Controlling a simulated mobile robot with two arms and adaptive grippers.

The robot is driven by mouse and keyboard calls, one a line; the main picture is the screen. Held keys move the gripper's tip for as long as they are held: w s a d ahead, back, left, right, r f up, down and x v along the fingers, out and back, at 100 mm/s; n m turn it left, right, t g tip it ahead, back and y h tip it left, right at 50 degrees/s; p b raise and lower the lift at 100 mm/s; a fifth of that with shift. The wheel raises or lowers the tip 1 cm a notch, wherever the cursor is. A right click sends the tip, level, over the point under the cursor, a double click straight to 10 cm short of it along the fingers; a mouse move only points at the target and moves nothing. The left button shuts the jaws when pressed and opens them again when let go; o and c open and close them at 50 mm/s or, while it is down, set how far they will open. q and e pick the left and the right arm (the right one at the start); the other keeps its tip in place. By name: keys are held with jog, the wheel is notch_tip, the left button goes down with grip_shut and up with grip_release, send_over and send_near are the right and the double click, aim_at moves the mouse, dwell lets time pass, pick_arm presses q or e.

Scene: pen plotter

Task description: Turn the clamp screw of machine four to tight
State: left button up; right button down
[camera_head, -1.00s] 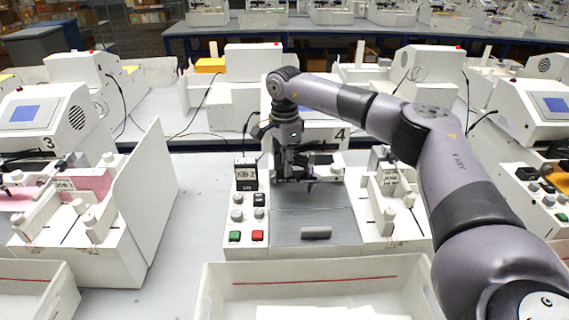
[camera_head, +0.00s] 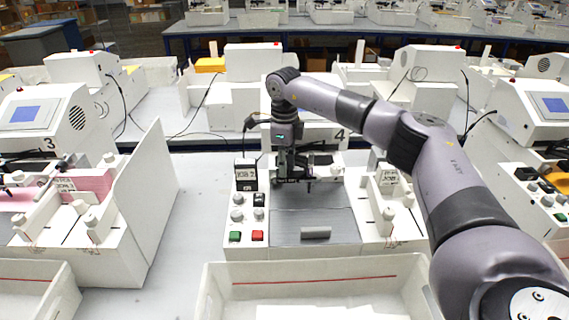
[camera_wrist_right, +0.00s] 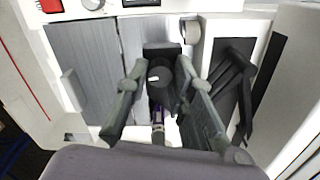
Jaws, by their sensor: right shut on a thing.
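Machine four (camera_head: 340,133) stands in the middle of the head view, marked with a 4. My right gripper (camera_head: 292,180) reaches down over its grey bed, at the pen carriage. In the right wrist view my right gripper (camera_wrist_right: 160,88) has its two fingers on either side of a dark round knob, the clamp screw (camera_wrist_right: 155,74), which bears a short white mark. The gripper is shut on this screw. A pen with a purple part (camera_wrist_right: 158,122) shows just beside it. In the head view the screw is hidden by the gripper. My left gripper is not in view.
A control panel with a green button (camera_head: 235,236) and a red button (camera_head: 258,236) lies left of the bed. A grey bar handle (camera_head: 316,233) sits at the bed's front. A white tray (camera_head: 312,270) stands in front. Machine three (camera_head: 50,143) is at the left.

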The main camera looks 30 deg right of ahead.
jog(key=m, duration=0.6)
jog(key=shift+r, duration=0.1)
jog(key=m, duration=0.5)
jog(key=shift+w+m+p, duration=0.1)
jog(key=shift+m+p, duration=0.2)
jog(key=shift+p, duration=0.05)
jog(key=c, duration=1.4)
grip_release()
jog(key=shift+o, duration=0.2)
notch_tip(320, 180, up, 12)
